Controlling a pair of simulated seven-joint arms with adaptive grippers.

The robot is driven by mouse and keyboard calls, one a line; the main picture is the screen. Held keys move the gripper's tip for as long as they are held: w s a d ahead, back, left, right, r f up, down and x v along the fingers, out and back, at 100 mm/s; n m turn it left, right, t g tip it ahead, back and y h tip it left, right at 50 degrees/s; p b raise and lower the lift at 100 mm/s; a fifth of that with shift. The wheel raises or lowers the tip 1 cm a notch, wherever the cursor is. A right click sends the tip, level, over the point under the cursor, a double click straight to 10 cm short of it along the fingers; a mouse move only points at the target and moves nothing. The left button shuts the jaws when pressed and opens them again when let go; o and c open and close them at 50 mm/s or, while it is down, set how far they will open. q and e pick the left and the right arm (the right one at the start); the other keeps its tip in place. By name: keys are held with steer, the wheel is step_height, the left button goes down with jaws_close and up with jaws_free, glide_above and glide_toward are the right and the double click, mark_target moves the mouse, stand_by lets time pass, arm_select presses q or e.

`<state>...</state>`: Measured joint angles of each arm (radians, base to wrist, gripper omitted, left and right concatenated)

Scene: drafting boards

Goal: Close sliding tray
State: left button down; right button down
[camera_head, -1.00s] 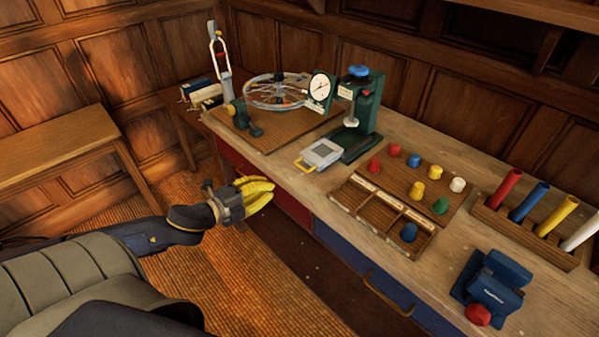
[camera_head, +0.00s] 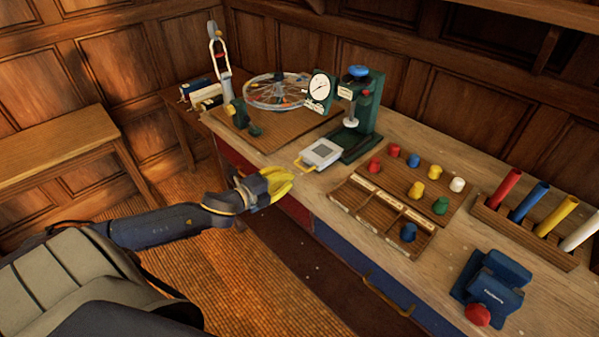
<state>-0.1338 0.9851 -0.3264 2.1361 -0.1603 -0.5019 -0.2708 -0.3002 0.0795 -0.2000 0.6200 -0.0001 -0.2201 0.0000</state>
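The sliding tray (camera_head: 322,153) is a light grey plate with a darker square on it. The tray extends out in front of the base of a green press (camera_head: 362,120) with a blue knob and a dial. My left gripper (camera_head: 287,185), with yellow fingers, is just left of and below the handle in the picture, apart from it by a small gap. The fingers overlap in this view, so their opening is unclear. My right gripper is not in view.
A wooden board with a wheel (camera_head: 277,92) stands behind the gripper. A rack of coloured pegs (camera_head: 435,187) and a sectioned wooden tray (camera_head: 352,193) lie to the right. A blue vise (camera_head: 491,284) sits at the front right. Floor space is free left of the bench.

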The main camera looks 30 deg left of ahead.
mark_target(304, 170)
arm_select(q)
steer(key=shift+x, duration=2.85)
